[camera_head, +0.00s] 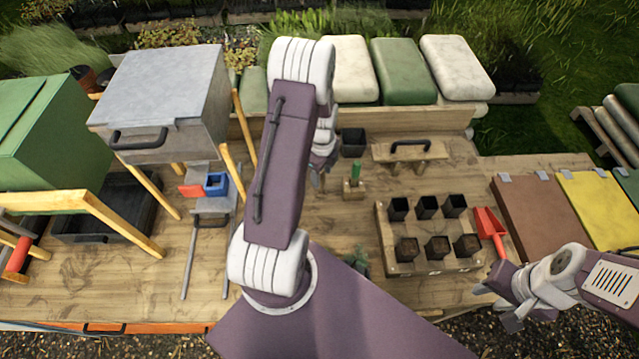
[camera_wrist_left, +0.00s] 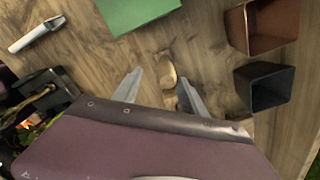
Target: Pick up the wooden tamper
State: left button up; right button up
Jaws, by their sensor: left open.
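A small rounded wooden piece, which looks like the wooden tamper (camera_wrist_left: 167,72), lies between and just beyond my left fingertips in the left wrist view. My left gripper (camera_head: 319,180) (camera_wrist_left: 160,80) is open, pointing down over the wooden table, with nothing held. I cannot tell whether the fingers touch the piece. My right gripper (camera_head: 497,304) is open and empty near the table's front right.
A black pot (camera_head: 353,142) stands just right of my left gripper; it also shows in the left wrist view (camera_wrist_left: 264,88). A wooden block with a green peg (camera_head: 355,183) is close by. A wooden tray (camera_head: 388,240) of several pots and a red scoop (camera_head: 489,225) lie right.

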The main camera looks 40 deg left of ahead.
aim_at(320, 192)
pick_arm(q)
jog(key=shift+w+a+f, duration=0.1)
jog(key=shift+a+f, duration=0.2)
jog(key=shift+f, duration=0.5)
jog(key=shift+a+f, duration=0.2)
jog(key=shift+a+f+p, duration=0.1)
jog(key=shift+f+p, duration=0.25)
jog(key=shift+p, duration=0.2)
jog(key=f, duration=0.1)
jog(key=f+p, duration=0.1)
jog(key=f, duration=0.1)
jog(key=shift+w+d+f, duration=0.2)
jog(key=shift+f, duration=0.35)
jog(key=shift+w+a+f, duration=0.1)
jog(key=shift+a, duration=0.05)
pick_arm(e)
jog(key=r, duration=0.1)
jog(key=a+r, duration=0.1)
jog(key=r, duration=0.1)
jog(key=shift+w, duration=0.1)
pick_arm(q)
jog(key=c, duration=0.9)
grip_shut()
pick_arm(e)
jog(key=shift+d, duration=0.15)
